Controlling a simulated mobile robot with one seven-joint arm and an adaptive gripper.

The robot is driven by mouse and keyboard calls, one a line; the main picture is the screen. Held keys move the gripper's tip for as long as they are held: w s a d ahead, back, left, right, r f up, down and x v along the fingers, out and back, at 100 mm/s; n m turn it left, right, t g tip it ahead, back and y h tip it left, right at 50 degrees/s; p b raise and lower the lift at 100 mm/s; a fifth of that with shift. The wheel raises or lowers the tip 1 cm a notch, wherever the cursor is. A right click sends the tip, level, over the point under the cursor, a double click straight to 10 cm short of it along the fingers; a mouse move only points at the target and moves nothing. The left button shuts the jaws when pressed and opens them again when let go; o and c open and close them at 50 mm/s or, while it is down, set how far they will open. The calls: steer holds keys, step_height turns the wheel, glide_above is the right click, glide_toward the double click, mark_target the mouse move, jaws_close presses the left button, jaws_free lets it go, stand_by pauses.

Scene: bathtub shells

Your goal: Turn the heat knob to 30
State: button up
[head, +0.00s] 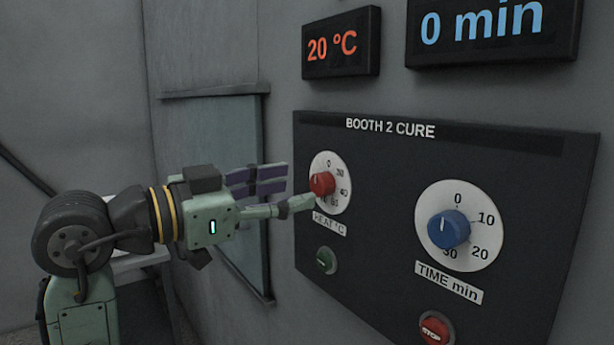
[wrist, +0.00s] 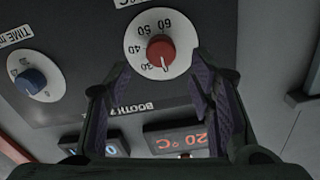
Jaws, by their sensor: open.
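The red heat knob (head: 321,184) sits on a white dial on the dark BOOTH 2 CURE panel (head: 400,165). The heat display (head: 341,48) reads 20 °C.
A blue time knob (head: 448,229) is to the right, under a display (head: 490,35) reading 0 min. A green button (head: 327,261) is below the heat dial and a red stop button (head: 436,328) below the time dial. A framed window (head: 225,170) is left of the panel.

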mark_target(316, 184)
steer(key=shift+p+x, duration=0.45)
steer(key=shift+x, duration=1.65)
steer(key=shift+c, duration=0.3)
steer(key=c, duration=1.1)
